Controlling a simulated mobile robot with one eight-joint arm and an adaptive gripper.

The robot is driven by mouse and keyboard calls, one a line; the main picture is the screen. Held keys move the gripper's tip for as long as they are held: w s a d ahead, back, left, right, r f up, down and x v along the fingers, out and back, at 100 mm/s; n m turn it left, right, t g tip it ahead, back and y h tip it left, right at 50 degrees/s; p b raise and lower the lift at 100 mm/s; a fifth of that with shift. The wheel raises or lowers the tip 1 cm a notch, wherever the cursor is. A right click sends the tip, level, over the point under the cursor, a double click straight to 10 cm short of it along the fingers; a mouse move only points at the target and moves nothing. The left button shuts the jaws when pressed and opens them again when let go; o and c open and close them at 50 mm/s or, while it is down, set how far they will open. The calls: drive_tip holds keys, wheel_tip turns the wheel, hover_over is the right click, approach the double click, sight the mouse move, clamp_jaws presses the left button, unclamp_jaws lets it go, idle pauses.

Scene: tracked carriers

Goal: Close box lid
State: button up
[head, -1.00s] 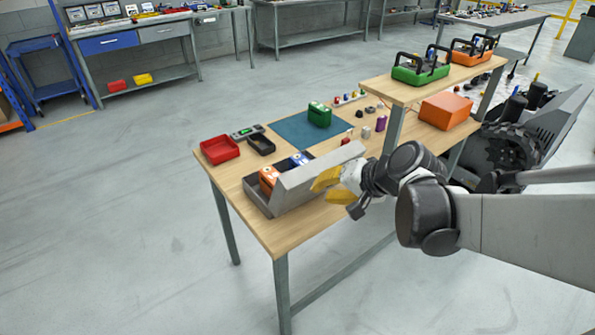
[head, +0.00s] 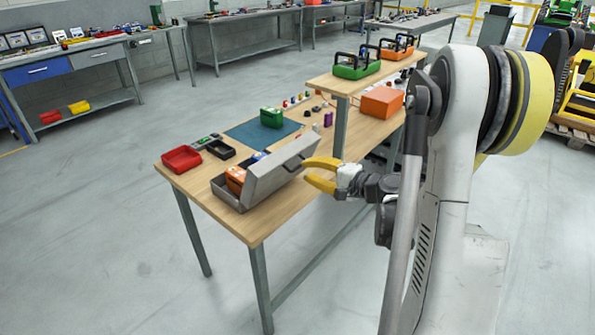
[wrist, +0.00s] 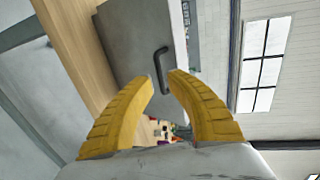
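The grey box (head: 226,196) stands on the near part of the wooden workbench, with an orange item (head: 236,175) and a mostly hidden blue item (head: 258,155) inside. Its grey lid (head: 270,176) is partly open, tilted up on the right side of the box, and has a dark handle (head: 293,166). The lid (wrist: 130,40) and handle (wrist: 160,70) also show in the wrist view. My gripper (head: 307,170) has its yellow fingers apart, just right of the lid by the handle. In the wrist view the handle appears between the fingertips; contact cannot be told.
A red tray (head: 181,159), a black tray (head: 220,149) and a blue mat (head: 250,133) with a green case (head: 271,117) lie behind the box. A raised shelf (head: 335,87) with toolboxes and an orange box (head: 381,102) stand at the back right. Floor left of the bench is clear.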

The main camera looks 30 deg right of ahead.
sight(299, 167)
drive_tip(key=b+x, duration=0.1)
drive_tip(key=x, duration=0.3)
drive_tip(key=shift+w, duration=0.15)
clamp_jaws()
